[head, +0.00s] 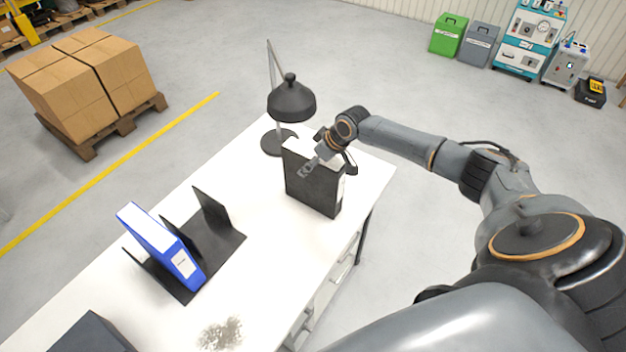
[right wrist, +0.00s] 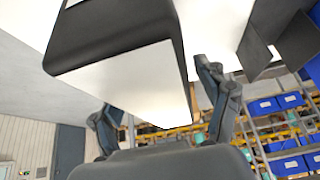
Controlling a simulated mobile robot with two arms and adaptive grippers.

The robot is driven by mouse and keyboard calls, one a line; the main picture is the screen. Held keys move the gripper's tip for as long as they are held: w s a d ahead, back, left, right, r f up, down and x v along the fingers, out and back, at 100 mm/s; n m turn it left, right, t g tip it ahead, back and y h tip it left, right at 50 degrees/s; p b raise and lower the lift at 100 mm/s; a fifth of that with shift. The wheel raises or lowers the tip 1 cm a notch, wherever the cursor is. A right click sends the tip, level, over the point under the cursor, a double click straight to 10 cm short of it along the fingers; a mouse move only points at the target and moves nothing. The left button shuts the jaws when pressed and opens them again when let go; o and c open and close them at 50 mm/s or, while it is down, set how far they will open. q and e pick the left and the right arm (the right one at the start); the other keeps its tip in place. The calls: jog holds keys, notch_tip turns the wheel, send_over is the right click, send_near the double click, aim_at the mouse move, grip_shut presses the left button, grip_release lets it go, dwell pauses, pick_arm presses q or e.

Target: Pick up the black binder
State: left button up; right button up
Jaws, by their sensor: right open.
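The black binder (head: 314,190) stands upright on the white table (head: 290,245), near its far right corner, with a pale label on its spine. My right gripper (head: 326,165) is at its upper part, with one finger in front of the broad face and the other near the spine side. In the right wrist view the binder (right wrist: 110,38) reaches down between the two spread fingers of the gripper (right wrist: 160,90). The fingers look apart from it, though contact is hard to judge. My left gripper is not in view.
A black desk lamp (head: 291,103) stands close behind the binder. A black file rack (head: 222,241) holding a blue binder (head: 158,243) is to the left. A dark box (head: 92,335) sits at the near left. The table between rack and binder is clear.

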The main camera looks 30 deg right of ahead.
grip_shut()
dwell(0.4)
jog(key=shift+r, duration=0.15)
